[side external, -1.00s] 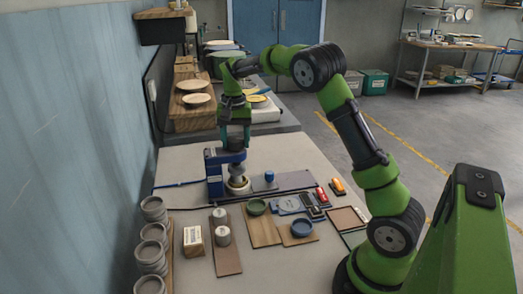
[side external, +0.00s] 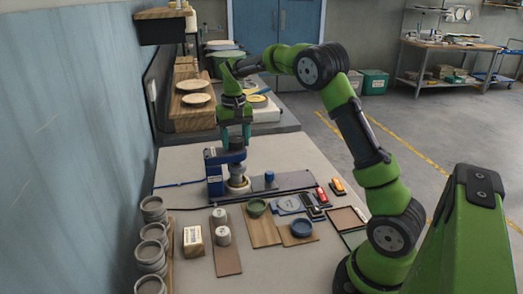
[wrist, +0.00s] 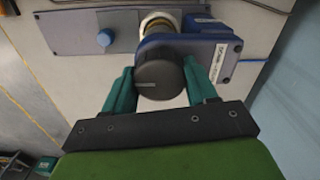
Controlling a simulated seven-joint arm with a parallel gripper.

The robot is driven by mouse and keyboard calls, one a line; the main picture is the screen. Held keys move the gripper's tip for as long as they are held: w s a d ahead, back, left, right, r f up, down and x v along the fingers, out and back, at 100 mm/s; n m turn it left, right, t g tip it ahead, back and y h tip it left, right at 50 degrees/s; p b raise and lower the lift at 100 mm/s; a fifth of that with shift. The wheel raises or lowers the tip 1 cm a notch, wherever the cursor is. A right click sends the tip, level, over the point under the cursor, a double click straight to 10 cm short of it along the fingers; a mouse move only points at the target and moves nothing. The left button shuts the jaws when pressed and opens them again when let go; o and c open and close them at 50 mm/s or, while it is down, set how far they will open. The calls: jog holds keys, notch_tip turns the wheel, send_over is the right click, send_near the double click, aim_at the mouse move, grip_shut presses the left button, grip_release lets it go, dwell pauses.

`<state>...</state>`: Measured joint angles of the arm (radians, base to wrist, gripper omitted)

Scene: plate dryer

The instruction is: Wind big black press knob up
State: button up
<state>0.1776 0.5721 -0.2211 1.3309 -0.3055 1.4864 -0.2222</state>
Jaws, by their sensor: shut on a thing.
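The big black press knob (wrist: 160,75) sits on top of the blue press (wrist: 185,45), with a light index line on its face in the wrist view. My gripper (wrist: 160,82) is shut on the knob, with one teal finger on each side of it. A pale round piece (side external: 237,185) sits under the press head.
A small blue knob (side external: 269,176) stands on a grey plate to the right of the press. A blue wall bounds the left.

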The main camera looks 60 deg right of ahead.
aim_at(236, 139)
jog(key=o, duration=1)
jog(key=shift+o, duration=0.2)
notch_tip(236, 139, up, 17)
